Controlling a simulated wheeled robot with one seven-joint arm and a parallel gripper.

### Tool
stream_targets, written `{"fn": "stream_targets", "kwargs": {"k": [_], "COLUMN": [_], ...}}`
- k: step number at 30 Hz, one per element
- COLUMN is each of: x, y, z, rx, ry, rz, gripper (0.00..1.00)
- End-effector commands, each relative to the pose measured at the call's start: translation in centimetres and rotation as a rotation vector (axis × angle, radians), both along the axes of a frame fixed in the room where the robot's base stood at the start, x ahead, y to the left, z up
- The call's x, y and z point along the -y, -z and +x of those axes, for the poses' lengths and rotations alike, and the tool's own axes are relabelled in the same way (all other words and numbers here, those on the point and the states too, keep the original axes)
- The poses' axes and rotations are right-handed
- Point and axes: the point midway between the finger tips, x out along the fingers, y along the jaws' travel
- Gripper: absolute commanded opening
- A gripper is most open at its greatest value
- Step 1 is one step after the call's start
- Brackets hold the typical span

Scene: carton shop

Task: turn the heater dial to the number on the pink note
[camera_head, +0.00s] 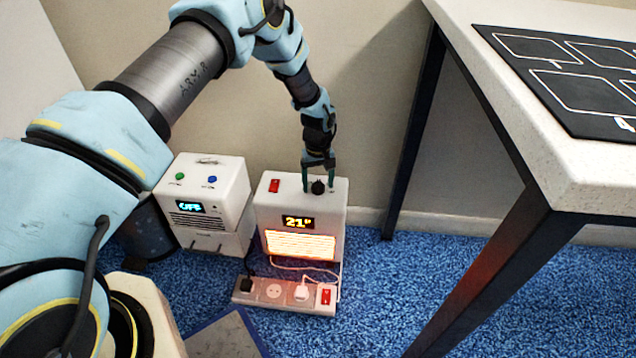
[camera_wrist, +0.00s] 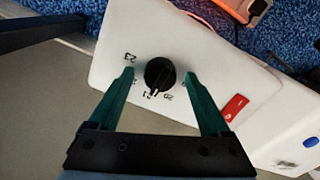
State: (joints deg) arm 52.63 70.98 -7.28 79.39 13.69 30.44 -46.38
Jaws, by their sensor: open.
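The heater (camera_head: 265,215) is a white box on the blue carpet. Its display (camera_head: 298,222) reads 21° and its front grille glows orange. The black dial (camera_head: 318,187) sits on its top. The dial also shows in the wrist view (camera_wrist: 159,74), with small numbers around it, partly covered by the fingers and too small to read surely. My gripper (camera_wrist: 159,78) is open, with green fingertips on either side of the dial and a small visible gap to it. The pink note is not in view.
A red switch (camera_head: 274,186) is beside the dial. A white box (camera_head: 228,185) with green and blue buttons and an OFF display stands left. A power strip (camera_head: 258,297) with plugs lies in front. A table (camera_head: 560,165) with a dark outlined mat (camera_head: 515,50) stands right.

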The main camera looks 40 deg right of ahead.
Motion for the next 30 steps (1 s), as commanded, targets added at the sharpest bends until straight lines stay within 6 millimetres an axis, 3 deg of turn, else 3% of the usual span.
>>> {"fn": "stream_targets", "kwargs": {"k": [2, 22, 30], "x": [-0.01, -0.02, -0.02], "y": [-0.01, -0.02, -0.03], "z": [-0.01, -0.02, -0.02], "rx": [0.0, -0.001, -0.001], "ry": [0.0, 0.0, 0.018], "rz": [0.0, 0.0, 0.0], "gripper": [0.75, 0.0, 0.0]}}
